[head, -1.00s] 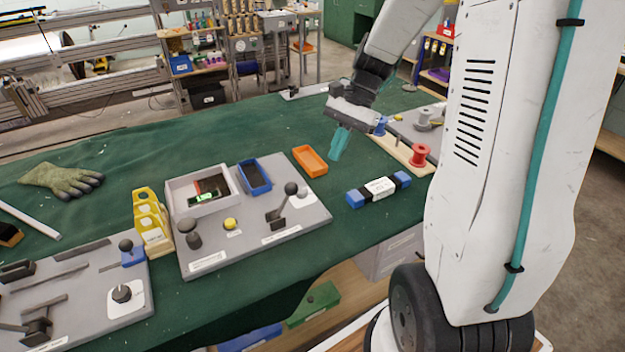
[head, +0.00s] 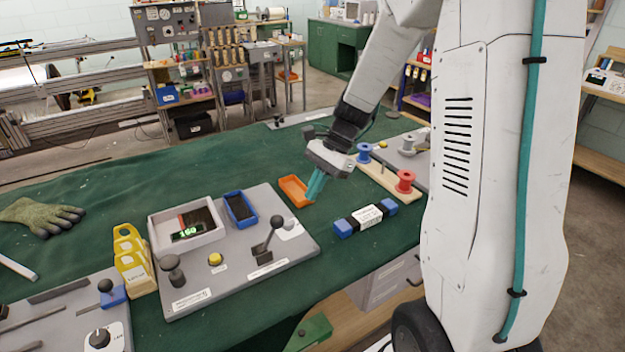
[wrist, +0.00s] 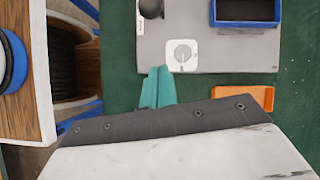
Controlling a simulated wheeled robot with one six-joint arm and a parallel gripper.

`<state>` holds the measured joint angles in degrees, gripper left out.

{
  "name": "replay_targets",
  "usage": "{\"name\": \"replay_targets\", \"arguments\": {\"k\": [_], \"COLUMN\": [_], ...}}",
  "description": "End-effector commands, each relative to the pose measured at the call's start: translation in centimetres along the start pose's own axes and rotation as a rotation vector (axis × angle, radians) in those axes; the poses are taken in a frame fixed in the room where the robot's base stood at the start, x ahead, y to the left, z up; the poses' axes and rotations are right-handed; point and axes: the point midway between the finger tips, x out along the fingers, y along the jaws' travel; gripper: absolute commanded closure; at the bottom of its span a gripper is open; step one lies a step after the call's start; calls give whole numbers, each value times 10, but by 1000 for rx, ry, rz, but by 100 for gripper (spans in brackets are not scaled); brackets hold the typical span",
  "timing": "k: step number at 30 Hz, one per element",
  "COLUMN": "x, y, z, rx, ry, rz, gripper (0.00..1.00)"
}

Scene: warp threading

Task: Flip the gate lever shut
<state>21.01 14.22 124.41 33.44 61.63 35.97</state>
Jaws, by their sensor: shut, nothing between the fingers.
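A dark lever with a black ball knob (head: 268,241) stands up from its base on the right part of a grey panel (head: 210,275). Its label is too small to read. My gripper (head: 315,187) has teal fingers, pressed together and empty. It hangs behind and to the right of the lever, near the panel's back right edge, apart from the lever. In the wrist view my gripper (wrist: 158,88) points toward the panel's edge by a white plate with a round disc (wrist: 181,55). A dark round knob (wrist: 150,8) is partly cut off at the top there.
An orange tray (head: 293,192) lies by my fingers, and a blue tray (head: 240,208) sits on the panel. A blue-and-white block (head: 365,218) and a wooden board with spools (head: 392,184) are to the right. Yellow holders (head: 132,262) stand left.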

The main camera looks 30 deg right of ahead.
Motion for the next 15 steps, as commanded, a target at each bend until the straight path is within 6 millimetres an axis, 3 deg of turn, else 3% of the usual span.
{"name": "replay_targets", "arguments": {"k": [6, 15], "x": [48, 56], "y": [1, 0], "z": [0, 34], "rx": [0, -1], "ry": [-2, 1], "rz": [4, 0], "gripper": [100, 100]}}
